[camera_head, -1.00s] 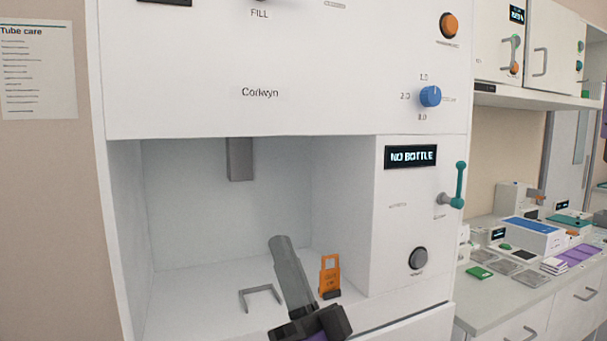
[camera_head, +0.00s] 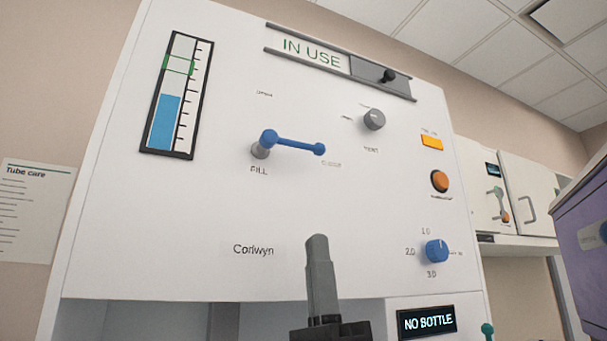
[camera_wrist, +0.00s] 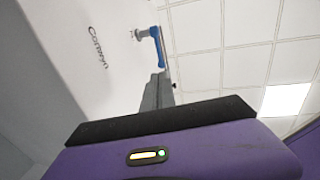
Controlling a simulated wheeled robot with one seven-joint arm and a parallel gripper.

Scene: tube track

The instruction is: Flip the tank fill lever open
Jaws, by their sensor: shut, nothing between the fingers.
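The tank fill lever (camera_head: 293,144) is a blue bar on a grey pivot above the word FILL on the white machine panel. It points right, with its tip at the small, blurred label that seems to read CLOSE. A faint label, perhaps OPEN, sits above the pivot. The lever also shows near the top of the wrist view (camera_wrist: 157,46). My gripper (camera_head: 317,240) is shut and empty, pointing up in front of the panel, below the lever and apart from it. In the wrist view the grey fingers (camera_wrist: 157,92) point up toward the lever.
A tank gauge (camera_head: 177,95) with blue fill and a green marker is left of the lever. An IN USE slider (camera_head: 340,61), a grey knob (camera_head: 374,119), an orange button (camera_head: 440,181) and a blue dial (camera_head: 436,251) surround it. A NO BOTTLE display (camera_head: 427,321) is below.

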